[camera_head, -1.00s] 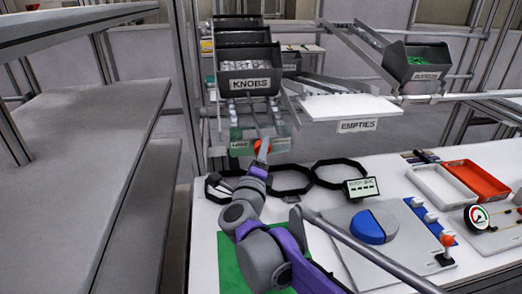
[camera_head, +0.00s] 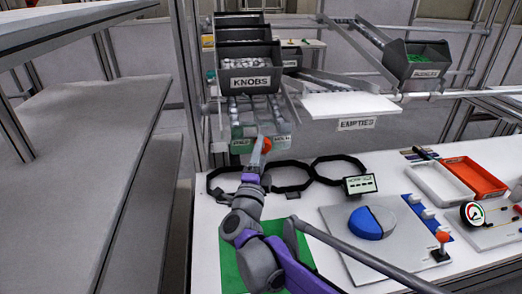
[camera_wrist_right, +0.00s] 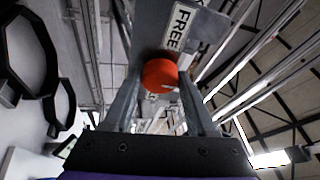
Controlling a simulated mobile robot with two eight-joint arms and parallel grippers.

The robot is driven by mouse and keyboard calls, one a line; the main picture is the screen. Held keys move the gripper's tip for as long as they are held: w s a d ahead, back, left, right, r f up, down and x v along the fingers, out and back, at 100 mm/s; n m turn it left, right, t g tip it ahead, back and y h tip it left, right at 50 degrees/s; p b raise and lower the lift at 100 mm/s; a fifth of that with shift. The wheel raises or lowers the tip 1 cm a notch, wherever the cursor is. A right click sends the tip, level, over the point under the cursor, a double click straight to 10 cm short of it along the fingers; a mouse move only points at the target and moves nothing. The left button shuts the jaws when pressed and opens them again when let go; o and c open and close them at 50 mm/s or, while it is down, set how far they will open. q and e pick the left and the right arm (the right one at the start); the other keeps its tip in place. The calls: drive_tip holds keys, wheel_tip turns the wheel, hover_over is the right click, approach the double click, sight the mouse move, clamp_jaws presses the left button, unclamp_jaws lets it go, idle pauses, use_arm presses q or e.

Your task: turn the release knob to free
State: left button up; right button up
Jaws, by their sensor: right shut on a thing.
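The orange-red release knob (camera_head: 267,144) sits on the front of a plate under the KNOBS rack. The plate has a green label (camera_head: 241,146) on its left and another label (camera_head: 282,139) on its right. In the right wrist view the knob (camera_wrist_right: 159,74) lies between the two fingers of my right gripper (camera_wrist_right: 158,95), which is shut on it. A label reading FREE (camera_wrist_right: 180,27) shows above the knob there. A pale mark shows on the knob; I cannot tell which label it points to. In the head view my right gripper (camera_head: 260,148) reaches the knob from the front. My left gripper is not in view.
Black rings (camera_head: 290,178) lie on the white table near my right arm. A small display (camera_head: 361,187) and a board (camera_head: 345,240) with a blue-and-grey disc (camera_head: 372,223) are to the right. The EMPTIES shelf (camera_head: 345,107) stands right of the rack.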

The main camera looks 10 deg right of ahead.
drive_tip(key=shift+d+f+n+t+y+p, duration=0.1)
drive_tip(key=shift+n+t+y, duration=0.35)
drive_tip(key=shift+n, duration=1.15)
drive_tip(key=shift+d+f+n+t+y+p, duration=0.15)
drive_tip(key=shift+n+t, duration=0.55)
drive_tip(key=shift+n, duration=0.9)
drive_tip(key=shift+a+n+t+y+p, duration=0.1)
drive_tip(key=shift+n+t+y, duration=0.35)
drive_tip(key=shift+n, duration=1.85)
drive_tip(key=o, duration=1.3)
drive_tip(key=shift+o, duration=0.2)
drive_tip(key=v, duration=1)
drive_tip(key=shift+s+f, duration=0.25)
drive_tip(key=shift+f, duration=0.15)
